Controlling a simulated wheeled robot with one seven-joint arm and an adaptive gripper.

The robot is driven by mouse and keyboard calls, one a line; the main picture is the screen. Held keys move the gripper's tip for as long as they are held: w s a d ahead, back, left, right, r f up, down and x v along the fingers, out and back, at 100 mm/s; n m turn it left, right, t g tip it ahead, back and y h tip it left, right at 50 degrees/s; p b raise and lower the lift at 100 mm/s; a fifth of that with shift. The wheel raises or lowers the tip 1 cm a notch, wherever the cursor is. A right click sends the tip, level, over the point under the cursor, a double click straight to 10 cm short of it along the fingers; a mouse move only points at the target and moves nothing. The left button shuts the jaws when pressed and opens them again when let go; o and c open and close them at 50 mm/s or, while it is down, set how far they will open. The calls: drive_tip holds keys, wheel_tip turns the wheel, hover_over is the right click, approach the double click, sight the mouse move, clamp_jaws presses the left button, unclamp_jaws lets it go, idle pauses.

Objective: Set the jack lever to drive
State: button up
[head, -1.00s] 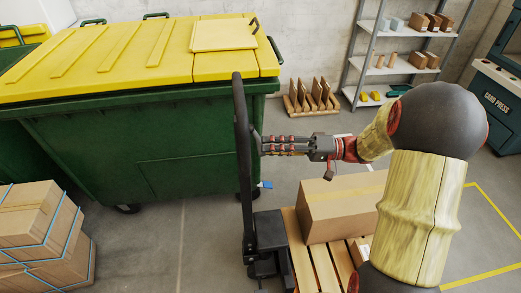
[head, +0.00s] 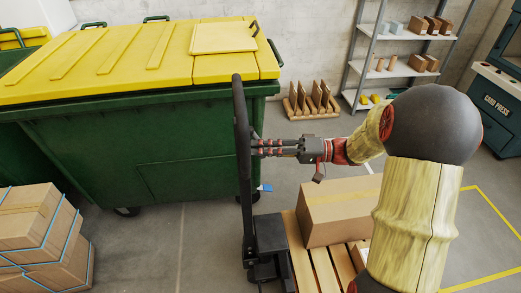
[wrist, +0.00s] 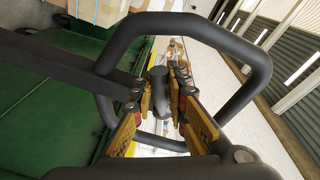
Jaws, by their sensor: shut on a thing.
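The pallet jack's dark handle (head: 241,140) stands upright in the head view, with its base (head: 268,245) below. In the wrist view the handle's black loop (wrist: 258,62) frames my fingers. The jack lever (wrist: 158,92), a short dark rounded piece, shows between the fingers inside the loop. My gripper (head: 257,147) reaches in from the right at the upper part of the handle. It is shut on the lever, with the yellow-padded fingers (wrist: 203,122) on either side of it. The lever's marked positions cannot be made out.
A large green bin (head: 120,150) with a yellow lid stands close behind and left of the handle. A cardboard box (head: 340,210) sits on the pallet (head: 322,262) at the right. Strapped boxes (head: 40,235) stand at lower left. Shelves (head: 385,70) stand at the back.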

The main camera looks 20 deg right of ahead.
clamp_jaws()
idle(0.3)
drive_tip(key=r+m+p, duration=0.1)
drive_tip(key=p, duration=0.2)
drive_tip(key=shift+s+r+m, duration=0.15)
drive_tip(key=shift+r+m, duration=0.05)
drive_tip(key=shift+m, duration=0.1)
drive_tip(key=r+m+p, duration=0.1)
drive_tip(key=m+p, duration=0.1)
drive_tip(key=p, duration=0.1)
drive_tip(key=shift+s, duration=0.1)
drive_tip(key=shift+m+g+h+p, duration=0.3)
drive_tip(key=shift+m+p, duration=0.2)
drive_tip(key=shift+p, duration=0.25)
drive_tip(key=o, duration=0.5)
unclamp_jaws()
drive_tip(key=shift+o, duration=0.7)
drive_tip(key=shift+d, duration=0.1)
